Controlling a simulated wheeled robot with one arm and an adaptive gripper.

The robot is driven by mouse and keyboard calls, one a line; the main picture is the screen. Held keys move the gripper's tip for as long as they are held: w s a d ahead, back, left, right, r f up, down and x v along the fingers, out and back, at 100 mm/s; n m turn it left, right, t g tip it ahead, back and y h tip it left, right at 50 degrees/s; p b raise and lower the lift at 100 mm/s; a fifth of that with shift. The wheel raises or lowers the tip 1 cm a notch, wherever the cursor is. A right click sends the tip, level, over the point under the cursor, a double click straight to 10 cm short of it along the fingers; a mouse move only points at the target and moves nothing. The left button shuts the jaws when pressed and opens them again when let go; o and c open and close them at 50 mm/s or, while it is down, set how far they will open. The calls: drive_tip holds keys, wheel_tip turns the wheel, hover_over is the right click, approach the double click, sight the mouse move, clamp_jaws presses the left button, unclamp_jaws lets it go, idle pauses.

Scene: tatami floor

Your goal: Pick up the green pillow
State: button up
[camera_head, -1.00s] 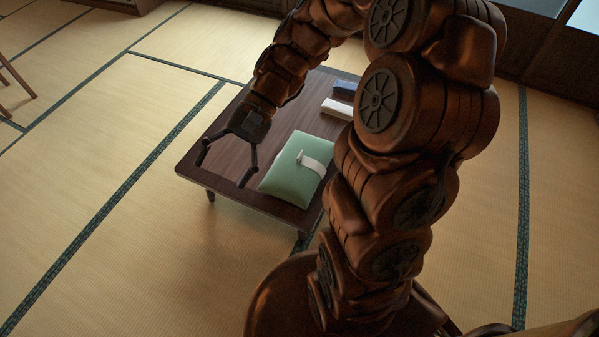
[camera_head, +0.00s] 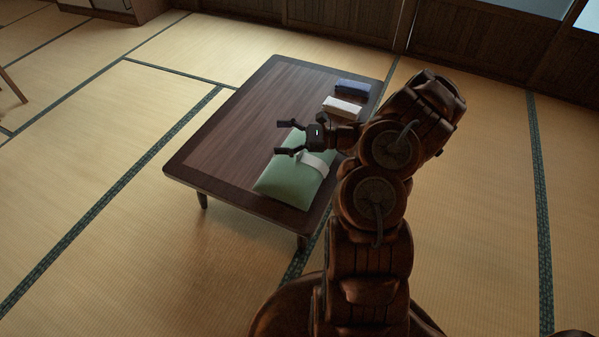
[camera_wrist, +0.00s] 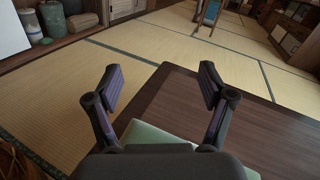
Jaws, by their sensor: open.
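The green pillow (camera_head: 288,184) lies on the low dark wooden table (camera_head: 221,137), near its front right corner. A white band (camera_head: 313,163) crosses its upper right part. My gripper (camera_head: 282,138) is open and empty, with its fingers pointing left in the head view, over the far part of the pillow. I cannot tell its exact height above it. In the wrist view my gripper (camera_wrist: 158,86) has its fingers wide apart, with part of the green pillow (camera_wrist: 150,136) below and behind them. My gripper and arm hide some of the pillow's far side.
A white box-like item (camera_head: 342,106) and a dark blue one (camera_head: 352,89) lie on the table's right side beyond my gripper. The left half of the table is bare. Tatami floor (camera_head: 90,215) surrounds it. Several jars (camera_wrist: 54,19) show at upper left in the wrist view.

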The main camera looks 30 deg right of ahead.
sight(301, 152)
drive_tip(key=s+d+f+m+t+h+b, duration=0.1)
drive_tip(key=d+f+m, duration=0.1)
drive_tip(key=d+f, duration=0.2)
drive_tip(key=s+d+f+m+t+h+b, duration=0.1)
drive_tip(key=d+f+m+t+h, duration=0.1)
drive_tip(key=d+f, duration=0.2)
drive_tip(key=s+d+f+m+t+h+b, duration=0.1)
drive_tip(key=d+f+m+h, duration=0.1)
drive_tip(key=d+f, duration=0.2)
drive_tip(key=shift+d+f+m+t+b, duration=0.15)
drive_tip(key=shift+f+m+t+b, duration=0.05)
drive_tip(key=shift+f, duration=0.65)
drive_tip(key=shift+d+f+m+t+b, duration=0.15)
drive_tip(key=shift+f+m+t+b, duration=0.05)
drive_tip(key=shift+f, duration=0.6)
drive_tip(key=shift+w+f, duration=0.1)
drive_tip(key=shift+w, duration=0.05)
drive_tip(key=shift+w+a, duration=0.2)
drive_tip(key=shift+w, duration=0.1)
drive_tip(key=shift+r+b+x, duration=0.15)
drive_tip(key=shift+b+x, duration=0.55)
drive_tip(key=shift+x, duration=1)
drive_tip(key=shift+r+b+x, duration=0.15)
drive_tip(key=shift+b+x, duration=0.55)
drive_tip(key=shift+x, duration=1)
drive_tip(key=shift+d, duration=0.1)
drive_tip(key=shift+c, duration=0.3)
clamp_jaws()
